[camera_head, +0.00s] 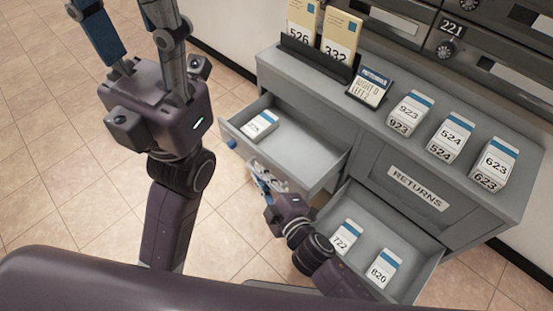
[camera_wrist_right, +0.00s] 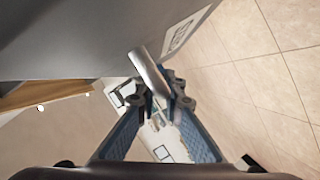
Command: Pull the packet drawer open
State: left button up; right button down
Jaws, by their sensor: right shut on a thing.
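The grey cabinet has an upper drawer (camera_head: 318,175) pulled out, with one packet (camera_head: 261,124) lying in it. A lower drawer (camera_head: 424,268) also stands out, holding packet 722 (camera_head: 345,238) and packet 820 (camera_head: 384,267). My right gripper (camera_head: 262,178) is at the upper drawer's front. In the right wrist view it (camera_wrist_right: 158,100) is closed around a metal bar handle (camera_wrist_right: 150,72) below a grey panel. Its contact is partly hidden in the head view. My left gripper (camera_head: 128,28) is raised at the upper left, its fingers apart and empty; the fingertips are cut off.
On the cabinet top (camera_head: 400,124) stand a black holder (camera_head: 315,58) with cards 526 and 332, a small sign (camera_head: 370,87), and packets 923 (camera_head: 409,113), 524 (camera_head: 451,137) and 623 (camera_head: 493,164). Tiled floor at left is clear.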

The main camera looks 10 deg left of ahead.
jog(key=shift+s+a, duration=0.5)
jog(key=shift+s, duration=0.25)
jog(key=shift+s+a, duration=0.5)
jog(key=shift+s, duration=0.25)
jog(key=c, duration=2.3)
grip_release()
jog(key=v, duration=1.2)
jog(key=shift+f, duration=0.1)
